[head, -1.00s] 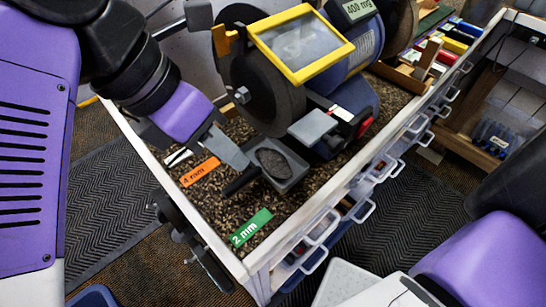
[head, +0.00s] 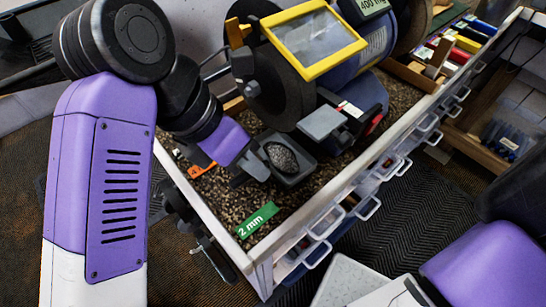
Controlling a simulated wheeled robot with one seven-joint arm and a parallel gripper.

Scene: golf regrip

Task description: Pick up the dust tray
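The dust tray (head: 296,178) is a small dark grey tray with a heap of dark grit in it. It sits on the brown granular bench surface in front of the grinder, in the head view. My gripper (head: 250,168), with a purple body and grey fingers, is at the tray's left side, around where its handle was visible. The fingers overlap the tray's left edge in the picture. The handle is mostly hidden, and I cannot tell whether the fingers are open or closed on it.
The bench grinder with a yellow-framed shield (head: 313,42) and a grey tool rest (head: 321,122) stands right behind the tray. A green "2 mm" label (head: 257,220) lies in front, and an orange label (head: 201,168) is partly covered by my arm. A white rim (head: 345,185) borders the bench.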

